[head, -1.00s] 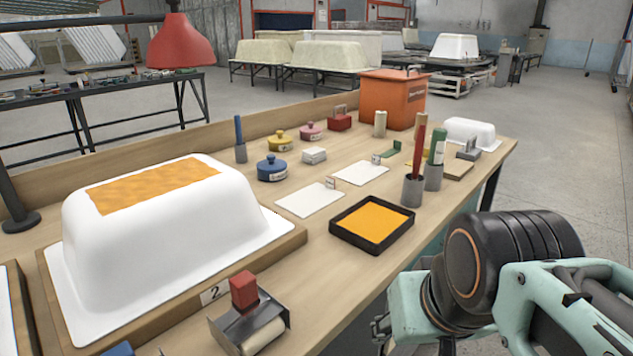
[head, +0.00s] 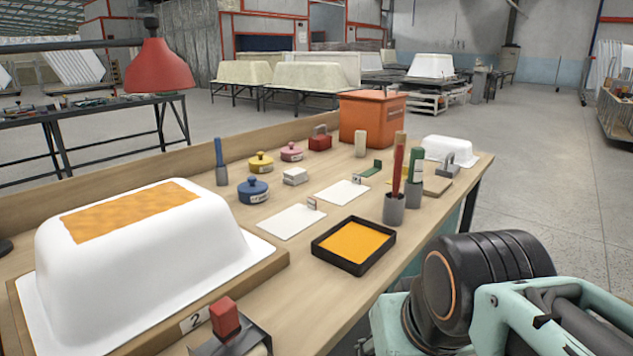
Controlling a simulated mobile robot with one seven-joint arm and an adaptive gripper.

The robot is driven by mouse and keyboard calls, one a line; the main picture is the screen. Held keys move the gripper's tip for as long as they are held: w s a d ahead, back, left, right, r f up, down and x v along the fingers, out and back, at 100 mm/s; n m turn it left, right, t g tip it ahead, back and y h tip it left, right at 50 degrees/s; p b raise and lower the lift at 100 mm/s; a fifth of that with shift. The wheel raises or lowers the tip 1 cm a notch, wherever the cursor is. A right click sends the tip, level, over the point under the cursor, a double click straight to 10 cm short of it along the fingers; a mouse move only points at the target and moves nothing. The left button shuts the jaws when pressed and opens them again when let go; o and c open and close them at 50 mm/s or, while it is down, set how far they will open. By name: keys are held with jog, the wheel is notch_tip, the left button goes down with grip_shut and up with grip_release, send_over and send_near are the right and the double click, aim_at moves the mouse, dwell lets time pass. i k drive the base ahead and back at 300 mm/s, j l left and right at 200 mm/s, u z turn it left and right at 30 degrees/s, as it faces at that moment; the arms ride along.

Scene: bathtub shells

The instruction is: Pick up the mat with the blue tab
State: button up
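Two flat white sheets, which look like the mats, lie on the wooden bench. The nearer sheet (head: 288,222) has a small upright tab (head: 312,204) at its right end. The farther sheet (head: 340,193) also has a small tab (head: 357,180). Both tabs look pale with dark marks, and I cannot make out a blue one. My arm shows at the lower right, beside the bench's front edge and apart from the sheets. My gripper is not clearly visible.
A black tray with an orange pad (head: 358,243) sits in front of the sheets. Cups with a red tool (head: 397,172) and a green tool (head: 415,166) stand to its right. A white tub mould (head: 140,265) fills the left. Lidded pots (head: 252,191) and an orange box (head: 370,118) stand behind.

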aim_at(340, 194)
jog(key=i+l+u, duration=0.15)
jog(key=l, duration=0.25)
jog(key=i+l+u, duration=0.1)
jog(key=l, duration=0.3)
jog(key=i+l+u, duration=0.15)
jog(key=l, duration=0.3)
jog(key=i+l+u, duration=0.15)
jog(key=l, duration=0.25)
jog(key=k, duration=0.05)
